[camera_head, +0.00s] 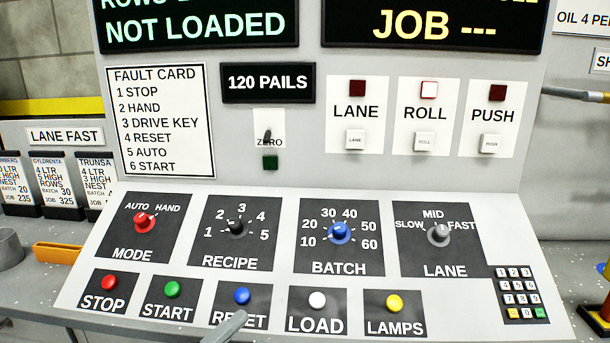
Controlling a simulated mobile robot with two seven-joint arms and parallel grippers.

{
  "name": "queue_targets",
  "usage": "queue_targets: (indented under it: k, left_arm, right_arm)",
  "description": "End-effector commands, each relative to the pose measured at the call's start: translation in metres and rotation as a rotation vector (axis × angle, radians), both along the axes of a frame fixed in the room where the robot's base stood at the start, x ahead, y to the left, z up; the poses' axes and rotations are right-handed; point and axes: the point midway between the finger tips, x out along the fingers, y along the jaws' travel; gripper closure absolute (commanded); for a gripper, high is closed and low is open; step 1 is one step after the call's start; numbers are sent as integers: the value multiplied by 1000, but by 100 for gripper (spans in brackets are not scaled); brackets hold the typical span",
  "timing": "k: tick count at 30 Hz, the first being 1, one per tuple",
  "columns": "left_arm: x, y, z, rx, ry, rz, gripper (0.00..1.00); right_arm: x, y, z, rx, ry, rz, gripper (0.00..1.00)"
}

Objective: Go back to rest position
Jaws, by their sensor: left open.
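A grey fingertip of my left gripper (225,328) shows at the bottom edge, over the lower part of the RESET label. It is just below the blue RESET button (242,296) and appears apart from it. The rest of this gripper is below the picture, and nothing is seen held. My right gripper is not in view. The sloped control panel (190,276) carries the red STOP button (109,282), green START button (172,289), white LOAD button (317,300) and yellow LAMPS button (394,303).
Knobs for MODE (145,222), RECIPE (237,228), BATCH (339,233) and LANE (438,235) stick out above the buttons. A keypad (523,294) is at right. The display (198,25) reads NOT LOADED. An orange tray (57,254) lies left of the panel.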

Motion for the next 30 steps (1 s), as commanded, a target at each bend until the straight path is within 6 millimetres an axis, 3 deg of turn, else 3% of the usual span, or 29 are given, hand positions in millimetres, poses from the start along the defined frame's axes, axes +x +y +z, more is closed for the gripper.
queue_targets:
  k: [5, 8, 12, 15, 21, 30]
  left_arm:
    - [-15, 41, -71, -250, 424, 205, 43]
    - [-36, 64, -119, -377, 663, 324, 43]
    - [-83, 90, -182, -530, 975, 482, 43]
    - [-118, 101, -215, -613, 1148, 572, 43]
    - [-159, 110, -245, -694, 1326, 665, 43]
    - [-163, 110, -248, -701, 1341, 672, 43]
  right_arm:
    - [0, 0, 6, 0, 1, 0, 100]
    - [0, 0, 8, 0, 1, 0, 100]
    - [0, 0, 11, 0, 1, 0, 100]
    - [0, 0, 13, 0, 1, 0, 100]
    - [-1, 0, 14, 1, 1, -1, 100]
    - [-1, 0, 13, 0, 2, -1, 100]
